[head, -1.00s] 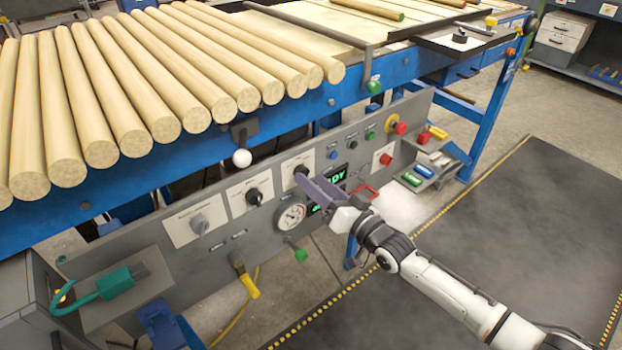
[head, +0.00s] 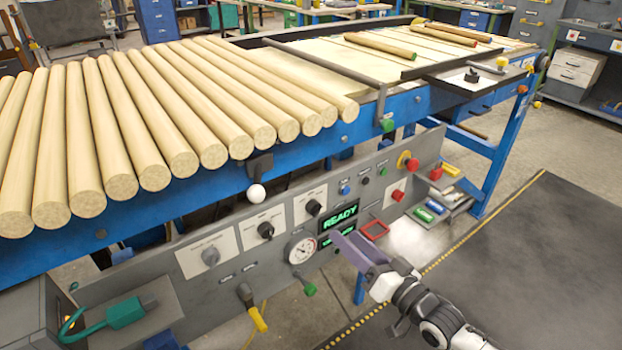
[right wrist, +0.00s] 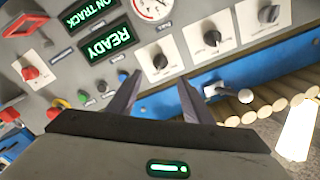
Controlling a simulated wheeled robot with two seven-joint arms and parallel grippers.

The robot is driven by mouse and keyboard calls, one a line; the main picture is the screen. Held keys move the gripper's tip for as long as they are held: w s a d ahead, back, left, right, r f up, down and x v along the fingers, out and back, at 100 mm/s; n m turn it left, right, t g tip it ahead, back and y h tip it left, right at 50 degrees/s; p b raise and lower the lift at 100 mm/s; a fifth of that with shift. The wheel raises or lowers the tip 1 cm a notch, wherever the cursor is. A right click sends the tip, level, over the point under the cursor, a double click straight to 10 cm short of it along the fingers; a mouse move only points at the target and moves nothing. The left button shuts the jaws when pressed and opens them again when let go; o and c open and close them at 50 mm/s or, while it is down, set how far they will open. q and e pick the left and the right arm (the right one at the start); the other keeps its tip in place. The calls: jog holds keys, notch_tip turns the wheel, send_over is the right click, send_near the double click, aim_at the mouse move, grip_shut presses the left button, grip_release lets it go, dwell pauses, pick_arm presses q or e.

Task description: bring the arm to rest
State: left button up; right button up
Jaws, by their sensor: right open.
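My right gripper (head: 354,244) is in front of the grey control panel (head: 238,276), apart from it as far as I can tell. In the right wrist view its two fingers (right wrist: 158,98) stand spread with nothing between them. The panel carries several dark rotary knobs (head: 313,207), a round gauge (head: 301,250) and a green display that reads READY (head: 340,216). The display also shows in the right wrist view (right wrist: 110,40). My left gripper is not in the head view.
Several wooden rods (head: 120,176) lie side by side on the blue line (head: 222,168) above the panel. A white-knobbed lever (head: 256,193) and a red emergency button (head: 411,164) stick out. A dark floor mat (head: 520,250) lies clear at the right.

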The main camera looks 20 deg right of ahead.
jog(key=s+a+f+n+g+h, duration=0.1)
jog(key=s+a+f+n+g, duration=0.1)
jog(key=s+f, duration=0.7)
jog(key=s+a+f+n+g+h, duration=0.2)
jog(key=s+a+f+g, duration=0.2)
jog(key=s, duration=1.2)
notch_tip(320, 180, down, 5)
jog(key=shift+a+r+n+g+h, duration=0.15)
jog(key=shift+a+n+g+h, duration=0.2)
jog(key=shift+g, duration=0.85)
